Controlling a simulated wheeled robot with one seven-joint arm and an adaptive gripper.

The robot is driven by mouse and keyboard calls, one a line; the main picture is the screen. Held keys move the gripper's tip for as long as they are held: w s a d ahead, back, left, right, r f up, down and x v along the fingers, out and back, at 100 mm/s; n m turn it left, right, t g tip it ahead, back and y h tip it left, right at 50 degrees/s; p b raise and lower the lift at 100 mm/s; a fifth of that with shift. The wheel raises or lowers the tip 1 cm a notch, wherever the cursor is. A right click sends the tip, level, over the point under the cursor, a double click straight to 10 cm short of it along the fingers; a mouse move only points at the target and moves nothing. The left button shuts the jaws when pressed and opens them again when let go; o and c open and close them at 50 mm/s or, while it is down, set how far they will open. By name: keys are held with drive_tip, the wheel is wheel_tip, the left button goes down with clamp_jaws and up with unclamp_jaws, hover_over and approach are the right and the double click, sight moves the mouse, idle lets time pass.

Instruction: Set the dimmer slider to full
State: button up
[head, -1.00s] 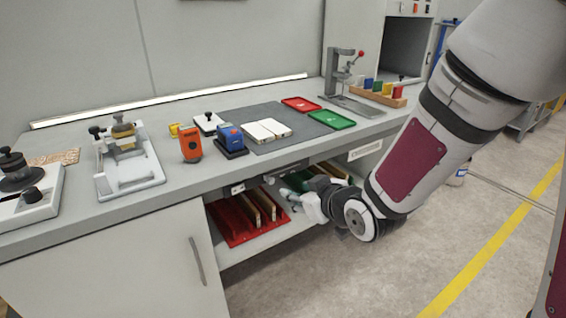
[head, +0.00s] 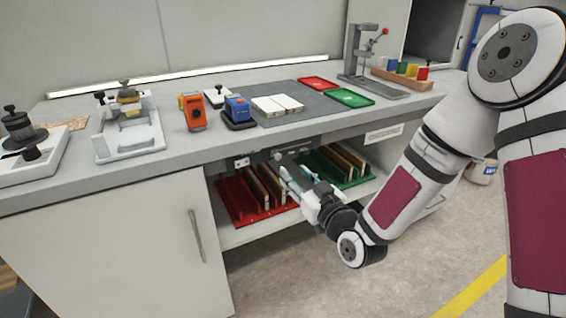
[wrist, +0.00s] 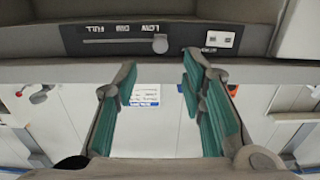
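The dimmer slider panel (wrist: 125,40) is a dark strip under the bench edge. In the wrist view its lettering is upside down, with FULL at the left, MID in the middle and LOW at the right. The grey slider knob (wrist: 160,44) sits at the LOW end of the slot. In the head view the panel (head: 306,150) is below the bench top, just above my gripper (head: 302,178). My gripper also shows in the wrist view (wrist: 160,82), with its teal-padded fingers apart and nothing between them. The knob lies beyond the fingertips, in line with the gap.
A white socket plate (wrist: 220,39) is beside the panel. A red rack (head: 232,204) and a green rack (head: 352,180) holding boards stand on the shelf below. The bench top (head: 185,160) overhangs the panel. Floor to the front is clear.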

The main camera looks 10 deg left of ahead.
sight(279, 158)
drive_tip(key=x, duration=0.8)
drive_tip(key=shift+a+b, duration=0.1)
drive_tip(key=shift+b, duration=0.3)
clamp_jaws()
